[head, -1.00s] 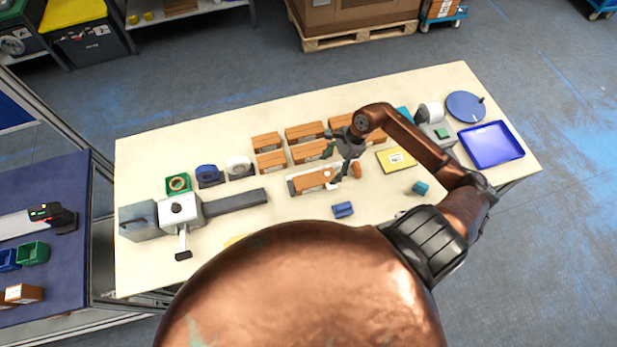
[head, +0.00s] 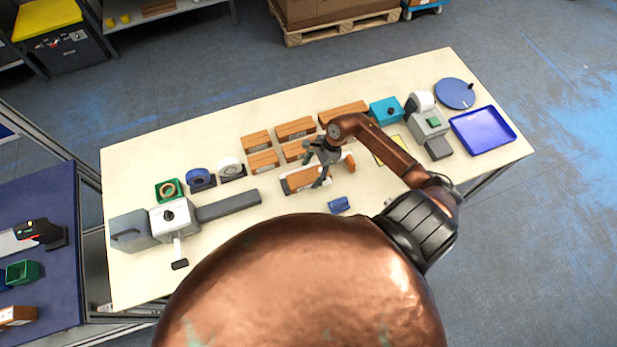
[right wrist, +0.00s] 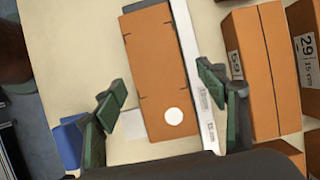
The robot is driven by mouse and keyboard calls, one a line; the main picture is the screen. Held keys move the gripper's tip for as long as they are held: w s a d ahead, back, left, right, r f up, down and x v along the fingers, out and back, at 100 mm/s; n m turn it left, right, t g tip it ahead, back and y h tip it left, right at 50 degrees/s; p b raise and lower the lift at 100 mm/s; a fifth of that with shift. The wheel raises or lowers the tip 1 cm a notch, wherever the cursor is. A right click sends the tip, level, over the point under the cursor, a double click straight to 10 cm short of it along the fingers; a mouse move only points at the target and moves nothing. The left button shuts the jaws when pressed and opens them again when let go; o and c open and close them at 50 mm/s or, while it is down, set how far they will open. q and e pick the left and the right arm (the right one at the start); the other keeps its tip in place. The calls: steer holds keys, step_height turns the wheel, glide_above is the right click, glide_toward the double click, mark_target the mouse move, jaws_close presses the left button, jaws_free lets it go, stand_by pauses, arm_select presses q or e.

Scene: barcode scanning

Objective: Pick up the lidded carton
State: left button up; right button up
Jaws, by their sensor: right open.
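The carton, brown with a white round spot (right wrist: 160,70), lies flat beside a white marked strip (right wrist: 192,60) in the right wrist view. In the head view this carton (head: 298,181) lies near the table's middle, partly hidden by my right gripper (head: 318,167). My right gripper is open above its right part. In the right wrist view the open fingers (right wrist: 162,95) are on either side of the carton, with gaps; I cannot tell their height above it. I cannot make out a separate lid. My left gripper is not in view.
Several brown cartons (head: 295,129) stand close behind. A blue object (head: 339,205) lies in front. Tape rolls (head: 200,177) and a grey machine (head: 168,216) are at left; a blue tray (head: 484,131) is at right. Bare table (head: 250,215) shows in front.

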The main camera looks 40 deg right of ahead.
steer(key=shift+a+f, duration=0.25)
steer(key=shift+f, duration=0.45)
steer(key=shift+c, duration=0.3)
steer(key=c, duration=1.2)
steer(key=shift+r, duration=0.1)
